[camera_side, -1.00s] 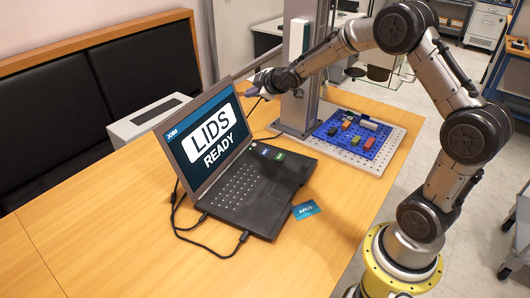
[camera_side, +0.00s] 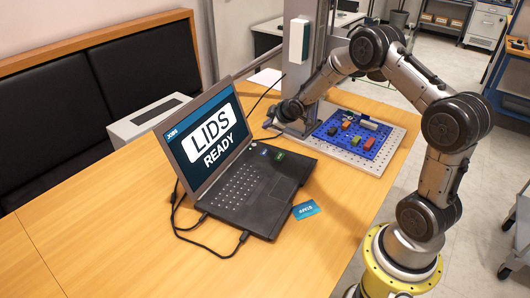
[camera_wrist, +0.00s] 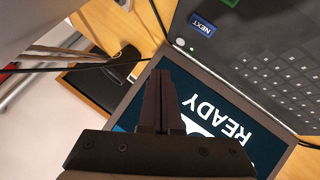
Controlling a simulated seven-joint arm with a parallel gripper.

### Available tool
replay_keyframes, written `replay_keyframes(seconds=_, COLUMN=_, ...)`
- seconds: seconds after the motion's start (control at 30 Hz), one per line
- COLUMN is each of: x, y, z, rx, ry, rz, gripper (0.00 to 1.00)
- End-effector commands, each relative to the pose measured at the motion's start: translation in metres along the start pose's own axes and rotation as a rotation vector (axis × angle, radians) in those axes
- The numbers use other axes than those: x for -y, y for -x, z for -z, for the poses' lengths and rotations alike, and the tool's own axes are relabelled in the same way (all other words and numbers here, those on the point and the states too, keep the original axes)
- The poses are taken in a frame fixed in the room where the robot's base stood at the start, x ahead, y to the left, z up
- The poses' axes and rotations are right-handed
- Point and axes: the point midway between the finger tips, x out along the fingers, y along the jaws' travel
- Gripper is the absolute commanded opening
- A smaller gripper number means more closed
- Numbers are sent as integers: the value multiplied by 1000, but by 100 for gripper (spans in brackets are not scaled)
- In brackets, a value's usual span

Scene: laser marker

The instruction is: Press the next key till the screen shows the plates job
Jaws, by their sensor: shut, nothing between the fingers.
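The laptop (camera_side: 262,195) stands open on the wooden table, and its screen (camera_side: 205,145) reads "LIDS READY". A small blue key and a green key (camera_side: 279,156) sit at the far right of its keyboard deck. In the wrist view the blue key (camera_wrist: 203,25) is labelled NEXT. My gripper (camera_wrist: 161,76) is shut and empty, in front of part of the screen (camera_wrist: 234,126) in that view. The NEXT key lies above and right of the fingertips there, and they look apart from it. In the side view the fingers are hard to make out near the laptop's far corner.
A blue fixture plate (camera_side: 335,150) with small coloured parts lies on a perforated base (camera_side: 374,168) beside the marker column. A blue card (camera_side: 305,209) lies by the laptop's front edge. Cables (camera_side: 205,243) run left of the laptop. The front table area is clear.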

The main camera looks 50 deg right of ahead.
Motion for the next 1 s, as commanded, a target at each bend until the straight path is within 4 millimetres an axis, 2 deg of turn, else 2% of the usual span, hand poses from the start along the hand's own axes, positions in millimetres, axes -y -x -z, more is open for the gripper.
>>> replay_keyframes(seconds=0.6, x=37, y=-50, z=-37, rx=2, ry=0, rz=3, gripper=0)
replay_keyframes(seconds=1.0, x=43, y=-59, z=-43, rx=1, ry=0, rz=0, gripper=0)
